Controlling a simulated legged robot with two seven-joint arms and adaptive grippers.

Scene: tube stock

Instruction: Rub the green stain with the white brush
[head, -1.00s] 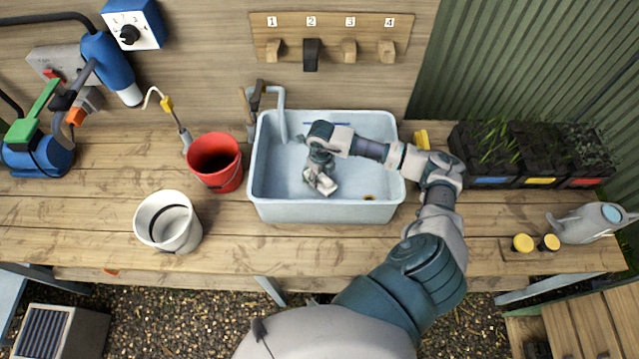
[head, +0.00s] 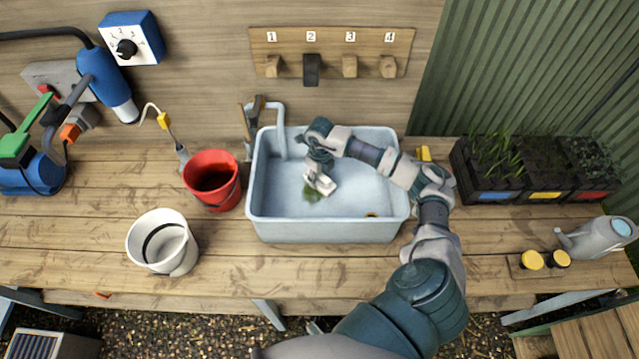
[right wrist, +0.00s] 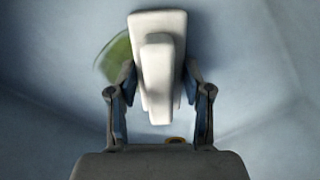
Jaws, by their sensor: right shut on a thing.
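My right gripper (head: 320,172) reaches down into the light blue basin (head: 330,229) and is shut on the white brush (head: 322,186). In the right wrist view, the brush (right wrist: 158,60) sits between the two fingers (right wrist: 158,105). The green stain (head: 310,194) is on the basin floor, just left of and below the brush in the head view. The brush covers part of the stain, which also shows at its left side in the right wrist view (right wrist: 115,60). I cannot tell whether the brush touches the floor. My left gripper is not in view.
A grey tap (head: 279,128) stands at the basin's back left. A red bucket (head: 212,181) and a white bucket (head: 163,243) stand to the left. Black planters (head: 486,180) are at the right. The basin's walls surround my right gripper.

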